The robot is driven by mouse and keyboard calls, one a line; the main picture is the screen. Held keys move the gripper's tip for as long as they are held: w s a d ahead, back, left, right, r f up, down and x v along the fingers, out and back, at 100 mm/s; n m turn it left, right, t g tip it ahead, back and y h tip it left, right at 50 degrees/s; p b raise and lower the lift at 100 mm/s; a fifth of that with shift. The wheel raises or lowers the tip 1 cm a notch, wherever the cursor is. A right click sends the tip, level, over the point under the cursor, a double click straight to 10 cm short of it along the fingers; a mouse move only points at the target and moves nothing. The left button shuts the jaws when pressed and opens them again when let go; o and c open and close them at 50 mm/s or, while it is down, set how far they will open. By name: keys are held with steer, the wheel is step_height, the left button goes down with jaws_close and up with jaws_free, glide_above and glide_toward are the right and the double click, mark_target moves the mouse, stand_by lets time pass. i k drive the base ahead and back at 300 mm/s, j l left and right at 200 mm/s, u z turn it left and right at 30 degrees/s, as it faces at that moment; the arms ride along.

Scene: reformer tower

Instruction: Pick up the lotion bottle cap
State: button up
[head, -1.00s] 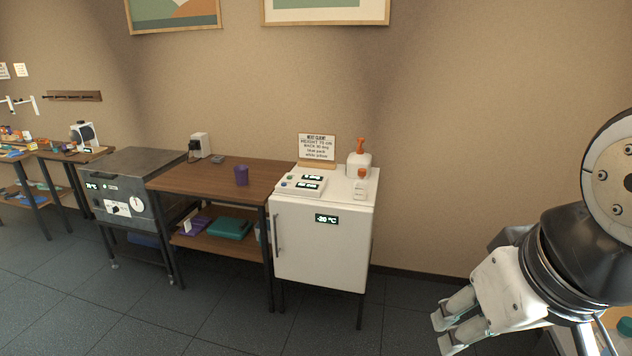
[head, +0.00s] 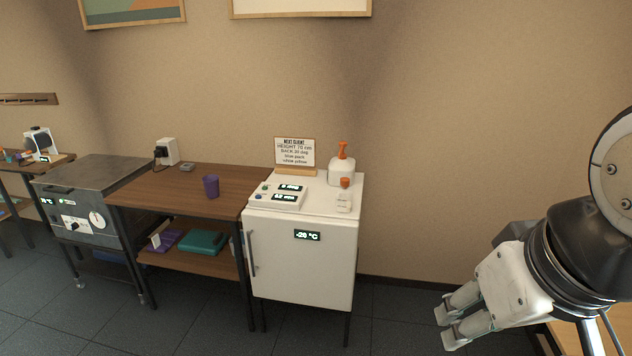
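A small white bottle (head: 344,203) with an orange cap (head: 345,183) stands upright on the front right of the white freezer top (head: 310,211). Behind it stands a larger white bottle (head: 341,171) with an orange pump head (head: 342,150). I cannot tell which of the two is the lotion bottle. My gripper (head: 446,326) is at the lower right, well right of the freezer and nearer to me. Its two fingers are apart, with nothing visible between them.
A control box (head: 278,197) and a sign (head: 295,153) stand on the freezer top. A brown table (head: 180,188) with a purple cup (head: 211,186) adjoins it on the left. The floor in front of the freezer looks clear.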

mark_target(345, 180)
steer(key=i+l, duration=0.1)
steer(key=i, duration=1.35)
steer(key=i+l+u, duration=0.1)
steer(key=i, duration=0.6)
